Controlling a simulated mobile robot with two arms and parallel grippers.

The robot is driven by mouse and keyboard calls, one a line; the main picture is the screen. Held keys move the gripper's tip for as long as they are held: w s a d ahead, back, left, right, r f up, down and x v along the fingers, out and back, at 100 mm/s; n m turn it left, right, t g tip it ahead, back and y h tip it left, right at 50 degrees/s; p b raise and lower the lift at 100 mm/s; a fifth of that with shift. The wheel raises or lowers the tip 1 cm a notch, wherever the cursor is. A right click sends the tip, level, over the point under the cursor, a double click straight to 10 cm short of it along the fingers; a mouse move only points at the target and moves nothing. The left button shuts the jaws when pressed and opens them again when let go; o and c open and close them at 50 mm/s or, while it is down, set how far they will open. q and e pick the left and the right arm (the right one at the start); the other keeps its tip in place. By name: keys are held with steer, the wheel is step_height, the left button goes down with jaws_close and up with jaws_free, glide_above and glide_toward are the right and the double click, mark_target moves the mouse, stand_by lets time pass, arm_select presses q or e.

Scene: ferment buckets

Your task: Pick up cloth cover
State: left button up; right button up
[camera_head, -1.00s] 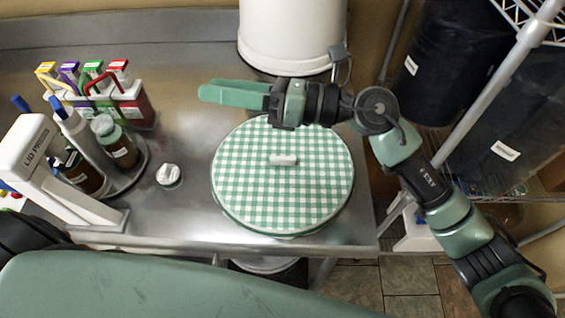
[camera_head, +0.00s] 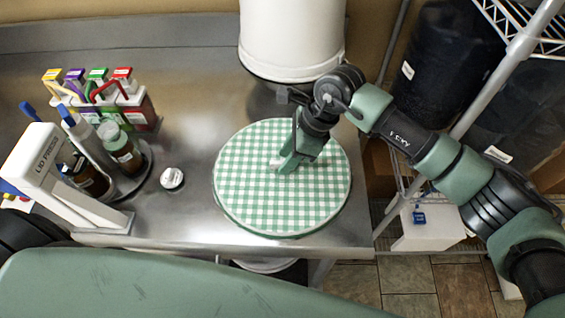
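The cloth cover (camera_head: 250,195) is a round green-and-white checked cloth lying flat over a round thing on the steel counter. A small white handle at its middle is now mostly hidden by my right gripper, with only its left end showing. My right gripper (camera_head: 283,168) points down at the handle with its green fingers at or around it. I cannot tell whether the fingers are closed on the handle. The cover lies flat, not visibly lifted. My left gripper is not in view.
A white bucket (camera_head: 291,40) stands behind the cover. A white lid press (camera_head: 55,175), bottles (camera_head: 120,150) and a rack with coloured caps (camera_head: 140,108) stand at left. A small white knob (camera_head: 171,178) lies between. A wire shelf (camera_head: 535,30) stands at right.

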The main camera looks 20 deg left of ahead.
steer(key=shift+s+a+f, duration=0.1)
steer(key=shift+a+f, duration=0.15)
steer(key=shift+f, duration=0.35)
jaws_close()
steer(key=shift+r, duration=0.1)
